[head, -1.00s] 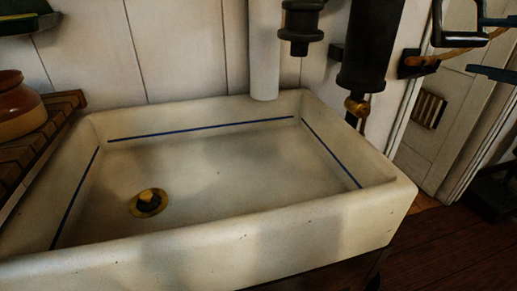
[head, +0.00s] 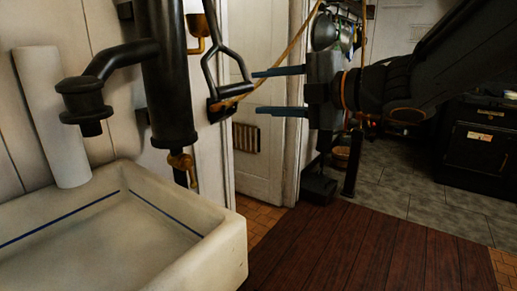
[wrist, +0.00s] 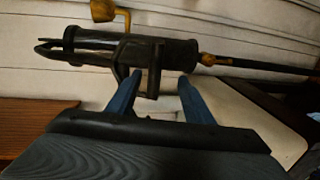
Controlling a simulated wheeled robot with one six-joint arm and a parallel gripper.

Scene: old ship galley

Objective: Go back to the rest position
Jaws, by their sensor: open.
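My gripper (head: 280,91) is in the upper middle of the head view, at the end of my dark arm, which comes in from the upper right. Its two blue fingers point left and are apart, with nothing between them. In the wrist view my gripper (wrist: 158,88) also shows open and empty. Its fingers point toward the black pump (wrist: 130,50) against the pale wall. In the head view the pump (head: 165,80) stands to the left of the fingers, and its handle (head: 228,75) shows just left of the fingertips. I cannot tell the gap in depth.
A pale stone sink (head: 225,240) with a blue line inside is at the lower left. A white roll or pipe (head: 50,115) stands behind it. Wooden floor (head: 370,250) lies open at the lower right. A dark stove (head: 482,140) is at the far right.

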